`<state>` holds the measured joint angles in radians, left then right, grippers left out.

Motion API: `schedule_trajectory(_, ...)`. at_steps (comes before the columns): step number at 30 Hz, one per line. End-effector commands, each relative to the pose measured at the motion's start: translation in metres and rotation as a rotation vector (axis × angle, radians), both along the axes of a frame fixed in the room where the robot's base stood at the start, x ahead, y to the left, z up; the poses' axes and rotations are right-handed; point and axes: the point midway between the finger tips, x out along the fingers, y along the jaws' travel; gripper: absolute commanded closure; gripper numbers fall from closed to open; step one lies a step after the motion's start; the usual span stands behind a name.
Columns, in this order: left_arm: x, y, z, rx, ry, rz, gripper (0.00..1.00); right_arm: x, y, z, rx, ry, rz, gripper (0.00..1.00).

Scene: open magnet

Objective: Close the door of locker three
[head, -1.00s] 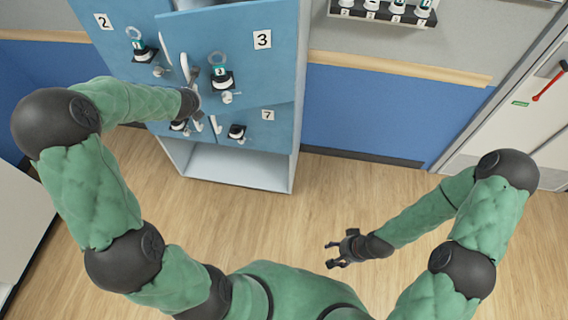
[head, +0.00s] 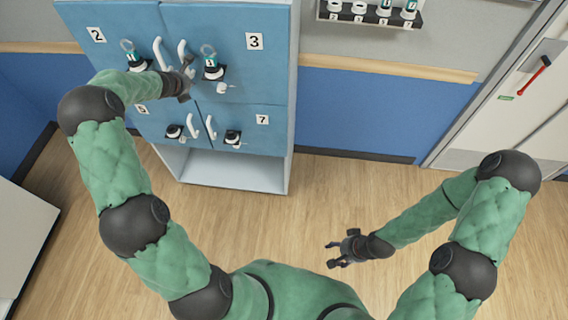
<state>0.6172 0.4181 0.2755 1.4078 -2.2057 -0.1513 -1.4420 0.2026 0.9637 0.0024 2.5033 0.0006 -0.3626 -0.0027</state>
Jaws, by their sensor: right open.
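The blue door of locker three (head: 265,75), labelled 3, is at the upper right of the locker cabinet and looks flush with its neighbours. It carries a white handle (head: 182,50) at its left side and a dark lock with a green tag (head: 211,66). My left gripper (head: 187,78) is at the lower part of this handle, against or just in front of the door. Whether its fingers touch the door is unclear, and their opening is too small to make out. My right gripper (head: 338,251) is open and empty above the floor, away from the cabinet.
Locker two's door (head: 85,55) is to the left, and locker seven's door (head: 262,140) is below; both look shut. An open shelf (head: 235,170) is at the cabinet's bottom. A key rack (head: 370,15) hangs on the wall. The wood floor (head: 330,195) is clear.

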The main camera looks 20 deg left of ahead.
Motion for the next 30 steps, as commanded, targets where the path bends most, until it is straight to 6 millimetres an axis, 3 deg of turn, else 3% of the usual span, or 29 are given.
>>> schedule_trajectory(9, 0.01, 0.012, 0.0, 0.0, 0.0, -0.035, 1.0, 0.0, 0.0, 0.009, 0.0, 0.0, 0.0, 0.37)
schedule_trajectory(30, 0.015, 0.013, 0.003, 0.003, -0.006, -0.045, 1.0, 0.0, 0.0, 0.01, 0.0, 0.0, 0.0, 0.37)
